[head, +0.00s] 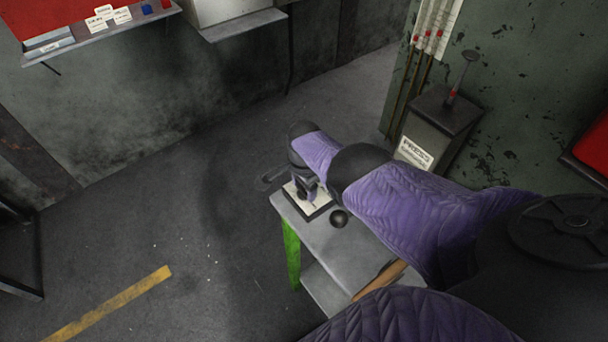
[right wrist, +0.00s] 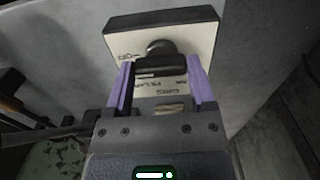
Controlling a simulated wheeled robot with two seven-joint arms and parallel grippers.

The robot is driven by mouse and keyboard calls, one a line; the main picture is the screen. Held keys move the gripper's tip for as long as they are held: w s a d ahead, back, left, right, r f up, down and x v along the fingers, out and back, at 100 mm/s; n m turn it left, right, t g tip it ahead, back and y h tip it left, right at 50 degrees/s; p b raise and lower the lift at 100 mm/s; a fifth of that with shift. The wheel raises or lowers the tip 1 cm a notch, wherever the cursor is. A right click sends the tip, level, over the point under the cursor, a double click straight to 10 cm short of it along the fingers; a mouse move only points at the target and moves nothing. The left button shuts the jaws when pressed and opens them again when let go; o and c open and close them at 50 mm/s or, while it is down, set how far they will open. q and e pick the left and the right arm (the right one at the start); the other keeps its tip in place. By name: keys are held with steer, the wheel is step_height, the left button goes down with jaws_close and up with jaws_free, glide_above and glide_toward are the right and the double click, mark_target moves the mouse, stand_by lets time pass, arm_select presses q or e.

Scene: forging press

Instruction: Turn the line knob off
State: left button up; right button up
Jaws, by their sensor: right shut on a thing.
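The line knob (right wrist: 157,62) is a dark knob on a white label plate with a black edge (right wrist: 190,24). In the head view the plate (head: 319,207) sits on the far left corner of a grey table (head: 335,245). My right gripper (right wrist: 160,80) is shut on the knob, with one purple finger on each side of it. In the head view my right gripper (head: 308,192) is over the plate and hides most of the knob. The plate's lettering is partly covered by the gripper. My left gripper is not in view.
A dark ball-shaped thing (head: 339,218) and a wooden handle (head: 380,278) are on the table near my right arm. A grey box labelled PRESS (head: 440,118) with a lever stands behind. Open floor (head: 150,220) lies to the left.

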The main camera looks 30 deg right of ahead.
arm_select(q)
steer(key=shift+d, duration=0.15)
arm_select(e)
steer(key=shift+w+r, duration=0.1)
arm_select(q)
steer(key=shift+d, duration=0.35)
arm_select(e)
steer(key=o, duration=1.2)
steer(key=shift+r, duration=0.1)
arm_select(q)
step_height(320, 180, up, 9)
steer(key=p, duration=0.9)
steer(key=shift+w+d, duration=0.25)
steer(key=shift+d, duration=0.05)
arm_select(e)
step_height(320, 180, up, 10)
